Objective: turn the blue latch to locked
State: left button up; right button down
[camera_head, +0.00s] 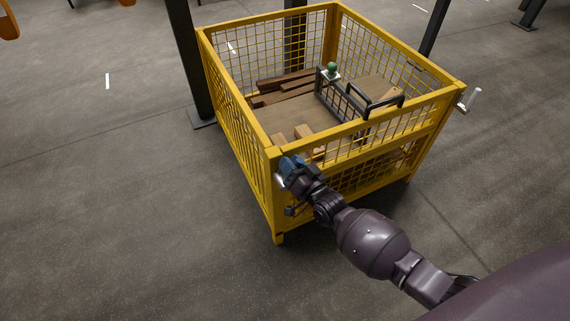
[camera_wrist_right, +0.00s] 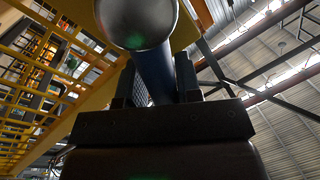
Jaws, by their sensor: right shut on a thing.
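The blue latch (camera_head: 289,163) is at the near left corner of the yellow mesh crate (camera_head: 272,152), mostly hidden behind my right gripper (camera_head: 296,170). In the right wrist view the blue latch handle (camera_wrist_right: 156,75) runs between the two dark fingers of my right gripper (camera_wrist_right: 155,85), which is shut on it. A rounded metal end shows above the handle there. I cannot tell from these views whether the latch stands at locked. My left gripper is not in view.
A second latch with a pale handle (camera_head: 471,99) is at the crate's right corner. Inside the crate are wooden planks (camera_head: 285,88), a dark rack with a green knob (camera_head: 332,68) and a black handle (camera_head: 384,102). A dark post (camera_head: 188,60) stands at left.

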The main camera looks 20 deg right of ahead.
pick_arm(q)
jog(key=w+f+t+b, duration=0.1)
jog(key=b, duration=0.5)
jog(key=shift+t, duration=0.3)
pick_arm(e)
jog(key=d+f+m+t+h, duration=0.1)
jog(key=d+f+m+h, duration=0.2)
jog(key=m, duration=1.1)
notch_tip(320, 180, down, 3)
jog(key=shift+r+m+t, duration=0.2)
jog(key=shift+m+t, duration=0.1)
jog(key=shift+t, duration=0.1)
jog(key=shift+w+d+r, duration=0.1)
jog(key=shift+d, duration=0.05)
jog(key=c, duration=1.1)
grip_release()
jog(key=shift+o, duration=0.5)
jog(key=shift+r, duration=0.1)
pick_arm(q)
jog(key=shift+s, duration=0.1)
pick_arm(e)
jog(key=shift+d+f, duration=0.1)
jog(key=shift+f, duration=0.1)
